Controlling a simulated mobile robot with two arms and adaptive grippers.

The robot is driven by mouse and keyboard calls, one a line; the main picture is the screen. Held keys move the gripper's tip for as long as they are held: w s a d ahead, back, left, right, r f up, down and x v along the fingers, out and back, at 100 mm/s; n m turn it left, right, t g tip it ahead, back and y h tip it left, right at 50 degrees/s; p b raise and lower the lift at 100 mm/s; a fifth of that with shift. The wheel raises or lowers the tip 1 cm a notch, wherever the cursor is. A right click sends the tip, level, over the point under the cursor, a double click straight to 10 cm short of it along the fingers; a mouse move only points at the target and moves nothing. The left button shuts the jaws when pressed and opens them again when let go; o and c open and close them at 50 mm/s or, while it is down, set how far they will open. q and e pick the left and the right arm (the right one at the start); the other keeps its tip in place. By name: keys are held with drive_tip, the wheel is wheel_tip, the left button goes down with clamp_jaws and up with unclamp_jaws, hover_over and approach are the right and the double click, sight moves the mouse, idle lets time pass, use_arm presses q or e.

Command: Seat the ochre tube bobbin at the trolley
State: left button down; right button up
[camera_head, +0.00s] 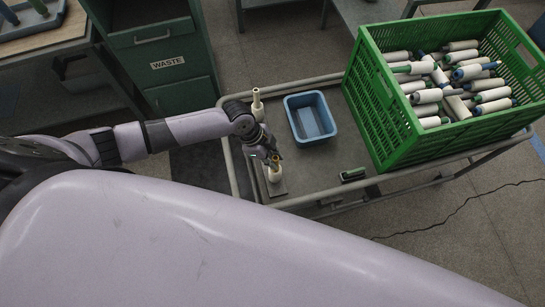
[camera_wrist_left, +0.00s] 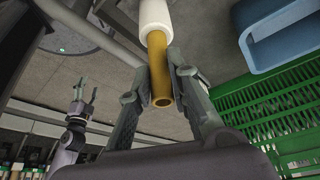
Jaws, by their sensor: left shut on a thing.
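The ochre tube bobbin (camera_head: 275,176) has a white yarn body and a bare ochre tube end. My left gripper (camera_head: 272,159) is shut on that tube end from above. In the left wrist view the ochre tube (camera_wrist_left: 159,82) sits between the two fingers (camera_wrist_left: 160,72), with the white yarn beyond it. In the head view the bobbin looks upright over a small grey plate at the near left corner of the trolley (camera_head: 320,166). Its lower contact is not clear. My right gripper (camera_wrist_left: 83,92) shows in the left wrist view, empty, its fingers apart.
Another pale bobbin (camera_head: 257,106) stands upright at the trolley's far left. A blue bin (camera_head: 311,134) stands beside it. A green crate (camera_head: 400,137) full of bobbins fills the right side. A small dark green-topped object (camera_head: 352,174) lies near the front. A waste cabinet (camera_head: 168,62) stands behind.

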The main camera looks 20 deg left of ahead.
use_arm(q)
drive_tip(key=shift+f, duration=0.35)
idle(0.3)
drive_tip(key=c, duration=1.4)
unclamp_jaws()
drive_tip(key=shift+a+r, duration=0.1)
drive_tip(key=shift+r, duration=0.15)
drive_tip(key=v, duration=1.1)
drive_tip(key=shift+a+r, duration=0.15)
drive_tip(key=shift+r, duration=0.1)
